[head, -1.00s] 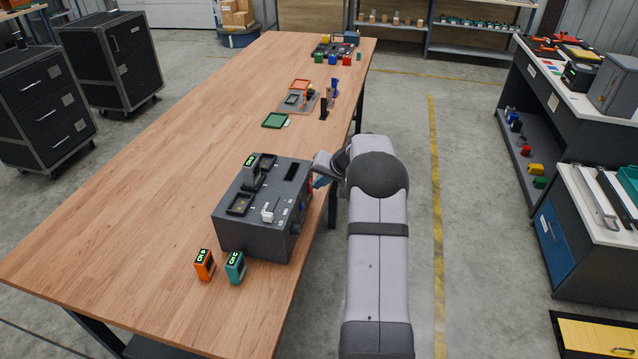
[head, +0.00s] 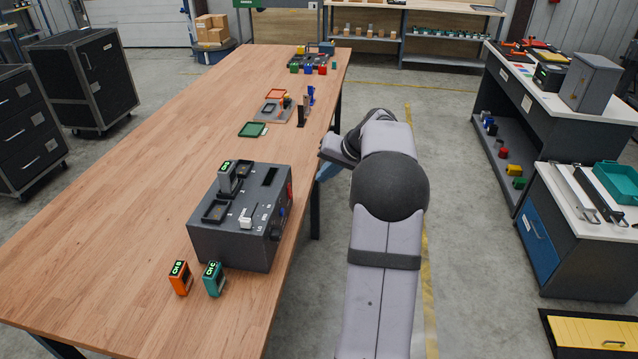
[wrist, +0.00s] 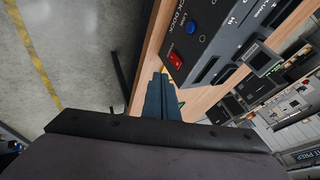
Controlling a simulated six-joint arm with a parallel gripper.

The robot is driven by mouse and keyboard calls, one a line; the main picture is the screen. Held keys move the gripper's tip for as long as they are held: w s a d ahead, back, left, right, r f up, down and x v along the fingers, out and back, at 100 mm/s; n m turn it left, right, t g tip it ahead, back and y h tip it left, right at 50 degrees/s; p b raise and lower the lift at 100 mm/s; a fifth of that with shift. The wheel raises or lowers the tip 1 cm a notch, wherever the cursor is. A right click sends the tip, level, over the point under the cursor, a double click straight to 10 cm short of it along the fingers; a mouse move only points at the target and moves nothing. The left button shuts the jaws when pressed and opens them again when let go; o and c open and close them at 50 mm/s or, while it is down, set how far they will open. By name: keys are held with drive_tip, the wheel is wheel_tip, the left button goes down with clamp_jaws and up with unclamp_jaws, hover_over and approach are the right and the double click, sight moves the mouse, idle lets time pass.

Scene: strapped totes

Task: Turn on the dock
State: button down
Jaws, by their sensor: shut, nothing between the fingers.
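The dock (head: 232,246) is a dark grey box on the wooden table, near its right edge. Its side panel in the wrist view (wrist: 211,38) has a red rocker switch (wrist: 176,60) and a round blue part (wrist: 190,28); I cannot tell which way the rocker is set. On top are a white lever (head: 246,218) and a grey module with a green display (head: 228,180) standing in a slot. My gripper (wrist: 161,78) is shut and empty, its blue fingers just below the switch in the wrist view, apparently apart from the panel. In the head view it is right of the dock, partly hidden.
An orange module (head: 180,278) and a teal module (head: 213,279) stand before the dock. Open floor (head: 450,200) lies right of the table; a workbench (head: 540,105) stands beyond.

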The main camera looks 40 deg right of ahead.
drive_tip(key=shift+s+r, duration=0.25)
drive_tip(key=shift+r, duration=0.1)
drive_tip(key=shift+f+p, duration=0.15)
drive_tip(key=shift+p, duration=0.35)
drive_tip(key=shift+s+d+f+p, duration=0.1)
drive_tip(key=shift+f+p, duration=0.3)
drive_tip(key=shift+f, duration=0.25)
